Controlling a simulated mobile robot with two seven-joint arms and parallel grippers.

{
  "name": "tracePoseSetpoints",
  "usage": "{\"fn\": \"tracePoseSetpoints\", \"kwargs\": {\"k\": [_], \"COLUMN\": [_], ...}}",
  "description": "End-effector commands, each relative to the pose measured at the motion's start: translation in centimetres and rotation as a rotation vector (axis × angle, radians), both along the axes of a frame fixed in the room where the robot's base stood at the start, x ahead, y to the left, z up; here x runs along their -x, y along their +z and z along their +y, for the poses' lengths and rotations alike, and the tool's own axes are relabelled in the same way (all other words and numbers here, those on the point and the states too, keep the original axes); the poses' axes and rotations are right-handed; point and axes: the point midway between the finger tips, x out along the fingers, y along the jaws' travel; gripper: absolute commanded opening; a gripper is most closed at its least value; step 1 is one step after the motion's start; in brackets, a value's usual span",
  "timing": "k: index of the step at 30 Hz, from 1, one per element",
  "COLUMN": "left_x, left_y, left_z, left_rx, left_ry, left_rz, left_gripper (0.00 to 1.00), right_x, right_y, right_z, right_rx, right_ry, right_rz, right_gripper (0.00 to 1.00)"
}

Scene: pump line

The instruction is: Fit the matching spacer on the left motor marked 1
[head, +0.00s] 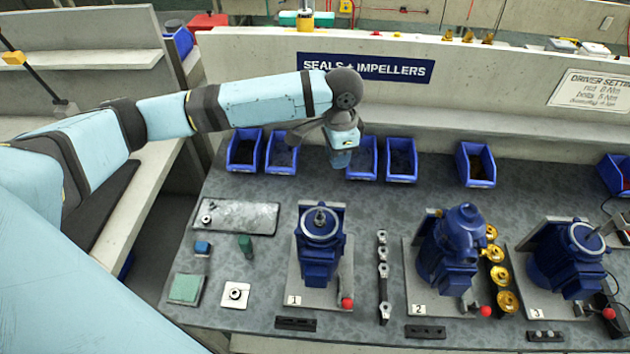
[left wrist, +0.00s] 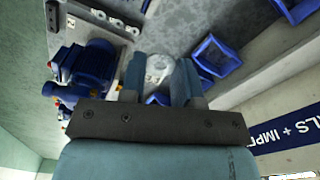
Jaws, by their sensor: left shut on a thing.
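The motor marked 1 (head: 318,262) is blue and stands upright on a grey plate, with a short shaft showing at the centre of its round top. My left gripper (head: 341,158) is behind and above it, in front of the blue bins. In the left wrist view, my left gripper (left wrist: 160,80) is shut on a pale round piece (left wrist: 158,66) that looks like a ring or spacer. Its size and any marking cannot be read. A blue motor (left wrist: 96,62) shows to the left there. My right gripper is not in view.
Motors marked 2 (head: 450,250) and 3 (head: 570,262) stand to the right. A dark strip with small metal parts (head: 383,278) lies between motors 1 and 2. Blue bins (head: 400,160) line the back. A grey tray (head: 236,217) and a white square with a ring (head: 235,295) lie left.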

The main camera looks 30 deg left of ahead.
Motion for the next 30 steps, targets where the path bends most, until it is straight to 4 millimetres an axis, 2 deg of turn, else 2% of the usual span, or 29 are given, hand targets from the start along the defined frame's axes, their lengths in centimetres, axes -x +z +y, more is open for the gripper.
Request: {"fn": "tracePoseSetpoints", "kwargs": {"k": [1, 21, 25, 30], "left_x": [0.6, 7.3, 8.3, 9.0], "left_y": [0.1, -2.5, -2.8, -3.1], "left_z": [0.0, -0.7, -0.9, -1.0], "left_rx": [-0.001, 0.000, 0.001, 0.000], "left_ry": [-0.128, -1.951, -2.209, -2.397], "left_rz": [0.004, 0.012, 0.009, 0.008], "left_gripper": [0.08, 0.08, 0.08, 0.08], "right_x": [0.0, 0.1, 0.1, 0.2], "right_y": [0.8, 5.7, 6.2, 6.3], "right_z": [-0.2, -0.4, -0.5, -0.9], "right_rx": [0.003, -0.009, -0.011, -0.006], "right_ry": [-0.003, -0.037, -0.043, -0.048], "right_rz": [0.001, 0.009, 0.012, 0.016], "right_gripper": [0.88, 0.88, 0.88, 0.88]}}
